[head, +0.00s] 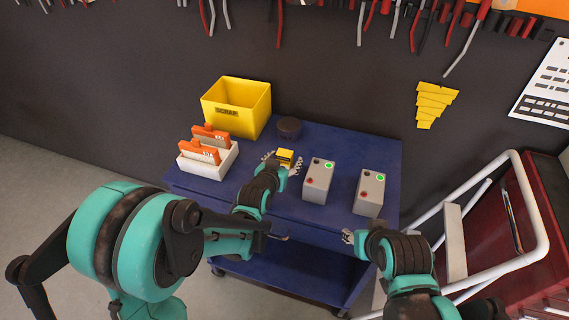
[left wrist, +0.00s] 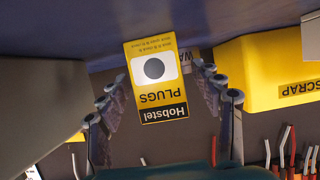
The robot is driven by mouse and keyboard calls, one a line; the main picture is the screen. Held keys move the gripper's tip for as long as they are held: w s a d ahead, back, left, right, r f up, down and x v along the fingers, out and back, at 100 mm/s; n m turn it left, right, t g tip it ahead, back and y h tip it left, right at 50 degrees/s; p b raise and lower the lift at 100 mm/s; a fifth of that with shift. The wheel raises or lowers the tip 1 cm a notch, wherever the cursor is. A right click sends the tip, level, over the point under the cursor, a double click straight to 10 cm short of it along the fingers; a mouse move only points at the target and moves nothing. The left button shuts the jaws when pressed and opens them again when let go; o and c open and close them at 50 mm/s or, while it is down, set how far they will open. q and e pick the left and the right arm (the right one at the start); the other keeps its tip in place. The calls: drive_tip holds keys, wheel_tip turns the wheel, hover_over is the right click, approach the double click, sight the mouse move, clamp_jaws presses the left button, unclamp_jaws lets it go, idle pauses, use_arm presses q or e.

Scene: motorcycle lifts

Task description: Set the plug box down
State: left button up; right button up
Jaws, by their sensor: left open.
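The plug box (head: 284,156) is small and yellow and sits at the blue cart top (head: 335,142), near its middle. In the left wrist view the plug box (left wrist: 158,85) appears upside down, with "Hobstel PLUGS" lettering and a dark round spot on white. My left gripper (head: 282,164) is open, with its fingers on either side of the box. In the left wrist view, the fingers (left wrist: 163,95) stand apart around it; whether they touch it I cannot tell. My right gripper (head: 347,237) is at the cart's front edge, away from the box; its opening is unclear.
A yellow scrap bin (head: 236,108), a white tray with orange packets (head: 208,163) and a dark round tin (head: 289,128) stand behind and left. Two grey button boxes (head: 318,181) (head: 370,192) stand right.

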use_arm(q)
drive_tip(key=shift+s+r, duration=0.1)
clamp_jaws()
